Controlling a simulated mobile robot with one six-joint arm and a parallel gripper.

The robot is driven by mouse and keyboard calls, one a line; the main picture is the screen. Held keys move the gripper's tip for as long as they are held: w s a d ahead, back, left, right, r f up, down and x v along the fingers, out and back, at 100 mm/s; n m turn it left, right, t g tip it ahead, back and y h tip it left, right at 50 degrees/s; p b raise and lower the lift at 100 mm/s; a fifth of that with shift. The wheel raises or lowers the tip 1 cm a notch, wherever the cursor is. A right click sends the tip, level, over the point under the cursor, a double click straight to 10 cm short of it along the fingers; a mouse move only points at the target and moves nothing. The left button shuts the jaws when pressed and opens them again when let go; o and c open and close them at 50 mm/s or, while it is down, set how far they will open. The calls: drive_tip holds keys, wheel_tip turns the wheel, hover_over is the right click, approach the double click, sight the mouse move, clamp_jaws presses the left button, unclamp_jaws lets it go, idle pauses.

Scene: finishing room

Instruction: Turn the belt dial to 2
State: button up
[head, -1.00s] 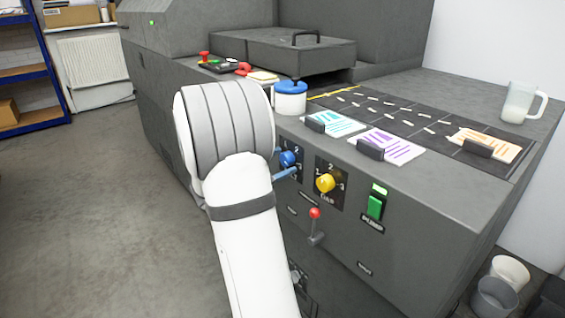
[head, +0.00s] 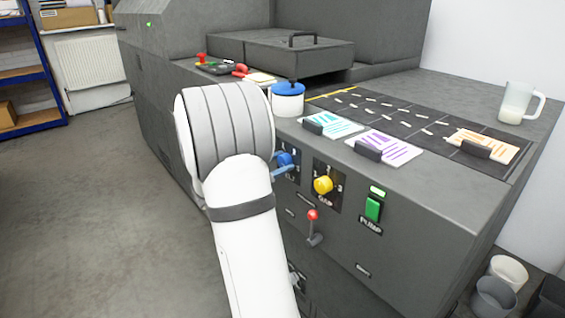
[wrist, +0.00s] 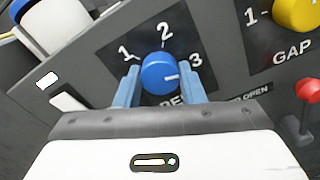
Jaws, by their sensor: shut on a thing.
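The blue belt dial (wrist: 160,73) sits on a black plate marked 1, 2 and 3 in the wrist view. Its white pointer line points right, nearest the 3 and a little below it. The label under the dial is partly hidden. My gripper (wrist: 159,84) has its light blue fingers on the left and right sides of the dial and is shut on it. In the head view, the dial (head: 285,159) is partly hidden by my gripper (head: 282,168) and the white arm.
The yellow gap dial (head: 323,185) is just right of the blue one. A red-knobbed lever (head: 313,216) is below, and a green pump switch (head: 373,209) farther right.

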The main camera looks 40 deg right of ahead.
drive_tip(key=shift+a+r+n+p, duration=0.1)
drive_tip(key=shift+a+n+p, duration=0.4)
drive_tip(key=shift+p, duration=0.4)
drive_tip(key=n+p, duration=0.6)
drive_tip(key=p, duration=0.2)
drive_tip(key=shift+s+d+r, duration=0.1)
drive_tip(key=n+p, duration=0.5)
drive_tip(key=p, duration=0.1)
drive_tip(key=shift+f+n+p, duration=0.25)
drive_tip(key=shift+n+p, duration=0.55)
drive_tip(key=shift+n, duration=0.1)
drive_tip(key=shift+f, duration=0.1)
drive_tip(key=o, duration=1)
